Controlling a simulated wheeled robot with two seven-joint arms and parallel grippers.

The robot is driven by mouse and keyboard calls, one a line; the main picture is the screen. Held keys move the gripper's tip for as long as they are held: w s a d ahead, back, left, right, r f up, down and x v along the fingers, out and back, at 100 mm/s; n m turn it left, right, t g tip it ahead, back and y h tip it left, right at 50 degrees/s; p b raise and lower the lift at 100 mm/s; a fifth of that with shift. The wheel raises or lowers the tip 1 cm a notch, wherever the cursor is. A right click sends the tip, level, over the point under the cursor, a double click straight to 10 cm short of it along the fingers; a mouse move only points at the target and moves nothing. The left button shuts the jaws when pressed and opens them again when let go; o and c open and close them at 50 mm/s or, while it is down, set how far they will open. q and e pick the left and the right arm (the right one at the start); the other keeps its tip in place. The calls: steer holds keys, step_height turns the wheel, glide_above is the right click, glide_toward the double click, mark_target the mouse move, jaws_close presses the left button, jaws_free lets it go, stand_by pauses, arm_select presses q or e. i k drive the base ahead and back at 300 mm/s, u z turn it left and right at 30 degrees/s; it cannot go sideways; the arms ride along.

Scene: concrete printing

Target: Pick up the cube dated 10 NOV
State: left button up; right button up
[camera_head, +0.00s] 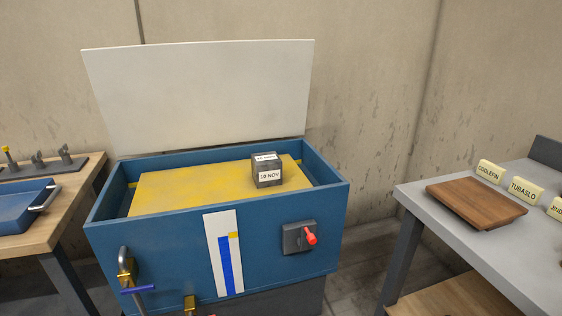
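The dark grey cube (267,169) carries a white label on its front reading 10 NOV. A second label on its top face is too small to read surely. The cube sits upright on a yellow surface (200,187) inside a blue open box (175,250), toward the right side. The box's whitish lid (205,95) stands raised behind it. Neither of my grippers shows in the head view.
The box front has a white and blue gauge strip (225,255), a red-handled switch (310,237) and a metal pipe fitting (125,265). A grey table (450,225) at right holds a wooden board (475,202) and name signs. A wooden bench (60,210) with a blue tray (22,207) stands at left.

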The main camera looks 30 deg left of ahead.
mark_target(266, 167)
steer(key=u, duration=0.55)
steer(key=i, duration=0.85)
steer(key=u, duration=0.95)
